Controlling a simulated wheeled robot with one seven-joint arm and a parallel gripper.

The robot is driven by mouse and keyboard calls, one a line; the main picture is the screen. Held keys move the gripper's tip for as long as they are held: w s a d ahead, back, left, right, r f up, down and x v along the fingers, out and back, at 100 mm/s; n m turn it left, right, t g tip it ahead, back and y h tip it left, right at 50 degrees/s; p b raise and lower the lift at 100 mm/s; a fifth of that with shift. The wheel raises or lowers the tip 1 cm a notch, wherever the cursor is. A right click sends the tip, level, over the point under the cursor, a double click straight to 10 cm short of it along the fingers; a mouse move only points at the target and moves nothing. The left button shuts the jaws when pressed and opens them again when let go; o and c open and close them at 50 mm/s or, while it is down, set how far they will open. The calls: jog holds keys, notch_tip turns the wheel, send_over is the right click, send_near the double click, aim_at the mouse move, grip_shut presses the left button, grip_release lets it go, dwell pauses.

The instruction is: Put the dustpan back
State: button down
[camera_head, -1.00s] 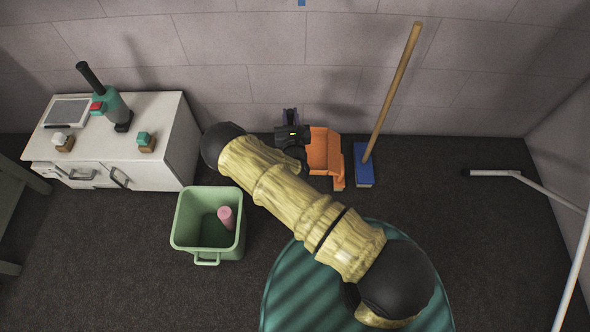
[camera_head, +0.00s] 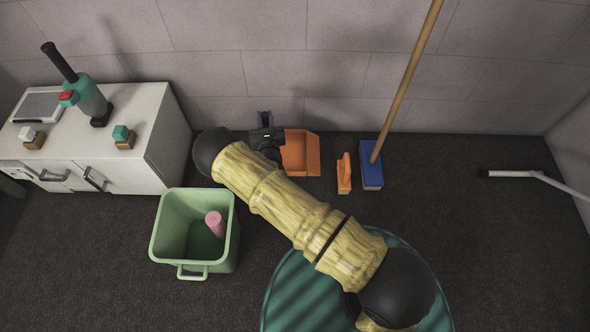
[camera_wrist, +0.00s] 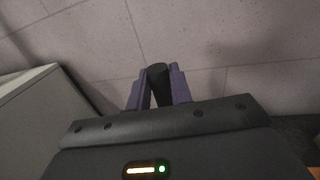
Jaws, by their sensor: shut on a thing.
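The orange dustpan (camera_head: 298,152) is near the back wall in the head view, right of my gripper, with its open pan facing the camera. My gripper (camera_head: 265,117) is beside its left edge, close to the wall. In the wrist view, my gripper's purple fingers (camera_wrist: 158,88) are shut on a black round bar (camera_wrist: 157,82), which looks like the dustpan's handle. A sliver of orange shows at the lower right corner there. My wrist hides the join between handle and pan. Whether the pan touches the floor is hard to tell.
An orange hand brush (camera_head: 344,174) and a blue broom (camera_head: 371,165) stand right of the dustpan. A white cabinet (camera_head: 165,140) is at left. A green bin (camera_head: 165,232) holding a pink cylinder (camera_head: 214,224) stands in front of it. Dark floor at right is mostly clear.

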jog(key=shift+f+b, duration=1.9)
jog(key=shift+f, duration=1.1)
jog(key=shift+f+b, duration=1.2)
jog(key=shift+f, duration=0.8)
jog(key=c, duration=1.3)
grip_release()
jog(key=shift+o, duration=0.2)
